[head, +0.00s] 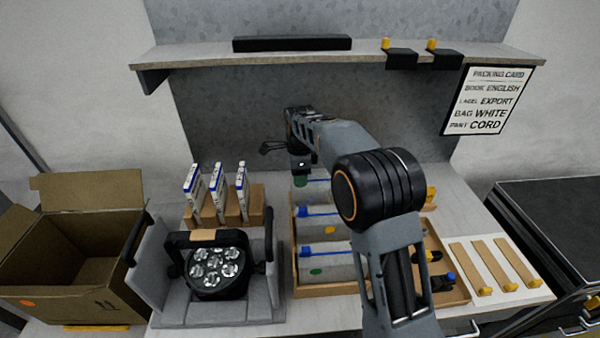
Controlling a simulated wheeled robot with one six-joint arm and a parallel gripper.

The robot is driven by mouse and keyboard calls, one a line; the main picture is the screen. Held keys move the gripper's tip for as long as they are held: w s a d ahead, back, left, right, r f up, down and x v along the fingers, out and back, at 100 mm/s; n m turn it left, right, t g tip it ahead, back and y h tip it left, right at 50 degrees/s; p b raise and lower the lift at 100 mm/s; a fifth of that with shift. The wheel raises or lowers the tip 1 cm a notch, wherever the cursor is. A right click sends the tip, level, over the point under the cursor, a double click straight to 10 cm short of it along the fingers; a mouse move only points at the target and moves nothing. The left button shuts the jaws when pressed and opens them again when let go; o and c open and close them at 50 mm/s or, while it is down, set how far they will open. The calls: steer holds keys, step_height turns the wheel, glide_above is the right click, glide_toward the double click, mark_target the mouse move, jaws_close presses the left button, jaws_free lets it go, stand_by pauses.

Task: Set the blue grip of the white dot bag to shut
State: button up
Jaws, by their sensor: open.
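Clear-grey bags with blue strips along their tops stand in a row in a wooden tray (330,291). The front bag (340,268) has a green dot and the middle bag (312,226) an orange dot. The back bag (318,190) is partly covered by my arm, and I see no dot on it. I cannot make out a white dot on any bag. My gripper (301,172) points down over the left end of the back bag, by a green patch. It is open; its fingertips are small and unclear, and I cannot tell if they touch the bag.
A par can (215,268) sits in a grey foam cradle left of the tray. Boxed booklets (217,188) stand behind it. An open carton (75,262) is far left. Cord items (441,280) lie right of my arm. A shelf (300,57) and packing card (490,101) are behind.

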step_height(320, 180, up, 14)
stand_by(0.6)
